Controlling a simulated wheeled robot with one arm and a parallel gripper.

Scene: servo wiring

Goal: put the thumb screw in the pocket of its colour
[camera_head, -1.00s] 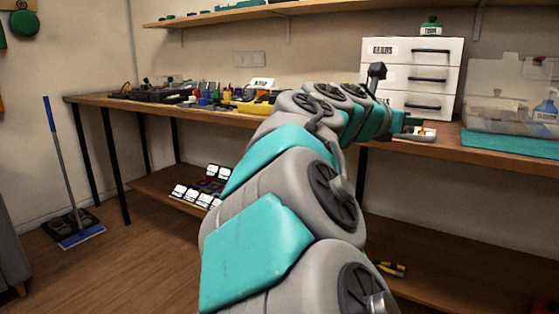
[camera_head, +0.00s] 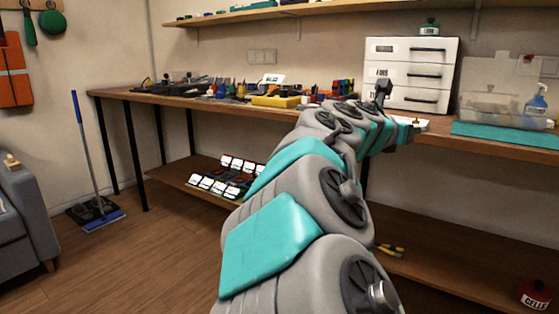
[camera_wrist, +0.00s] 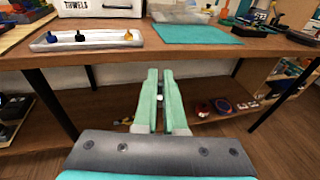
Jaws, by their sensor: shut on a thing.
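My gripper (camera_wrist: 160,72) shows in the wrist view with its two teal fingers close together, a narrow gap between them. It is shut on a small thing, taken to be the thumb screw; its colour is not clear. The fingers point at the front of the workbench, apart from the pale tray (camera_wrist: 100,42) on it. That tray holds a blue thumb screw (camera_wrist: 51,37), a black one (camera_wrist: 80,36) and an orange-yellow one (camera_wrist: 128,35). In the head view my arm hides the fingers. I cannot make out a colour-matched pocket.
A broom (camera_head: 88,150) and a sofa (camera_head: 28,200) are at left. Floor between is clear.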

